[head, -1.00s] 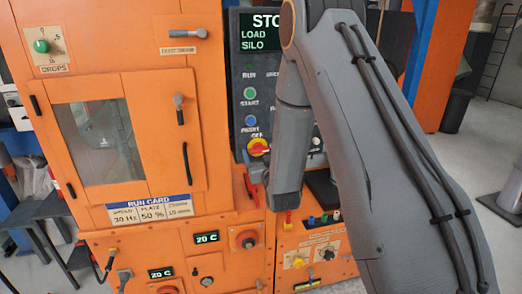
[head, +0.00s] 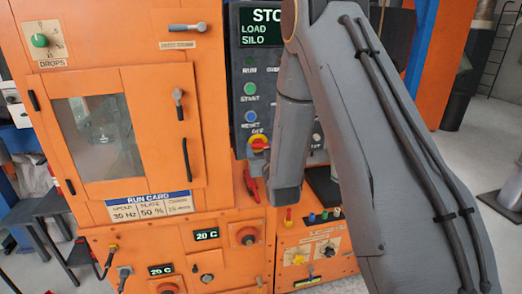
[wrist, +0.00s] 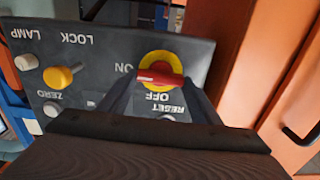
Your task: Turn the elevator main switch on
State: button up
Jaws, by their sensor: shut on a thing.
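The main switch (wrist: 152,59) is a yellow round plate with a red bar handle (wrist: 160,78) on the dark control panel. In the wrist view its labels appear upside down, with OFF below the plate and ON to its left. The red handle lies nearly level there, its left end toward ON. My gripper (wrist: 161,84) has a dark finger at each side of the handle and is shut on it. In the head view the switch (head: 259,143) shows beside my arm, under its OFF label. My gripper's fingers are hard to make out there.
A red lever (head: 250,184) is below. The orange cabinet (head: 215,120) stands close on the left. A yellow knob (wrist: 60,76) is near LOCK.

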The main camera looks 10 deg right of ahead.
jog(key=o, duration=1.1)
jog(key=shift+s+b, duration=1.25)
jog(key=shift+s, duration=2.7)
jog(key=s+f+g, duration=0.7)
jog(key=s+g, duration=0.3)
jog(key=s, duration=0.1)
jog(key=s+g, duration=0.2)
jog(key=s, duration=0.3)
jog(key=s+g, duration=0.2)
jog(key=s, duration=0.4)
jog(key=s+r+g, duration=0.1)
jog(key=s+g, duration=0.1)
jog(key=s, duration=0.4)
jog(key=shift+g, duration=0.4)
